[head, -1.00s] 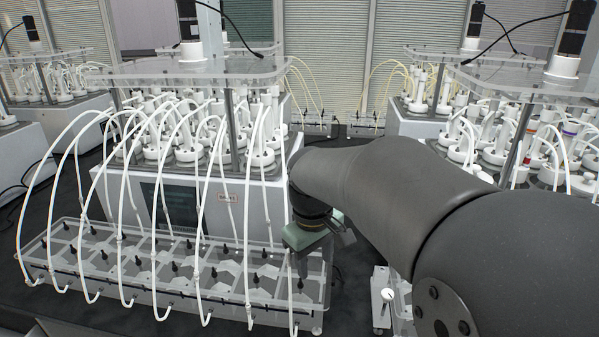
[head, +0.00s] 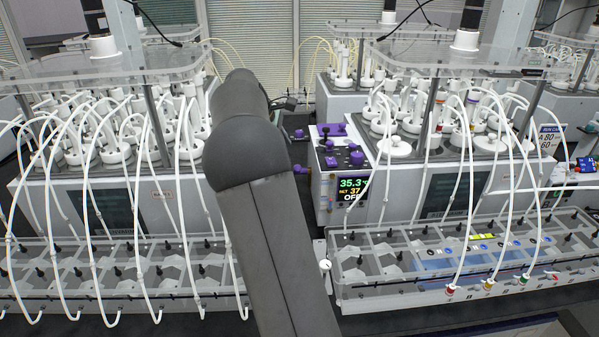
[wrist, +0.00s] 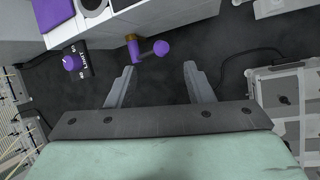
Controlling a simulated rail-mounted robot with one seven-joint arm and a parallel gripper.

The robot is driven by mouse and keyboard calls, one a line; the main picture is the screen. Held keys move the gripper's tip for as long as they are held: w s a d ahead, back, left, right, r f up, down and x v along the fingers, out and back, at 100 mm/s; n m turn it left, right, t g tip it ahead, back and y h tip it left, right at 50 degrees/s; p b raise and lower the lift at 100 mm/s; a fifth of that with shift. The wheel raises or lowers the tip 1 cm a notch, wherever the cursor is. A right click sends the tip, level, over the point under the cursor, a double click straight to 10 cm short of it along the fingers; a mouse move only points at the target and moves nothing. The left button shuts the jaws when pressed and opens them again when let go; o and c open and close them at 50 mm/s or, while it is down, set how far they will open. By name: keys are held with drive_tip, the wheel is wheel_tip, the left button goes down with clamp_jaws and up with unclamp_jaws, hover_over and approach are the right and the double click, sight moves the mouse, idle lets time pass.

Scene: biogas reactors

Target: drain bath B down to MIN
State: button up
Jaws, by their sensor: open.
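In the wrist view my gripper (wrist: 158,74) is open and empty, its two fingers apart over the dark floor. A brass drain fitting with a purple lever (wrist: 161,47) lies just beyond the fingertips, between their lines and not touched. In the head view the control unit (head: 340,175) with purple knobs reads 35.3, SET 37, OFF. It sits at the left end of the right-hand bath (head: 455,190). Small purple parts (head: 299,169) stick out at its left side. My arm hides my gripper in the head view. I cannot read a bath B label or a MIN mark.
A purple knob on a black LIMIT plate (wrist: 72,63) is left of the fingers. A black cable (wrist: 250,55) lies on the right. Clear tube racks (head: 400,262) stand in front of both baths, with white tubes arching over them. Dark bench shows between the baths.

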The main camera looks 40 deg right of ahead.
drive_tip(key=p+x, duration=0.1)
drive_tip(key=x, duration=1)
drive_tip(key=shift+d+f, duration=0.1)
drive_tip(key=shift+f, duration=0.1)
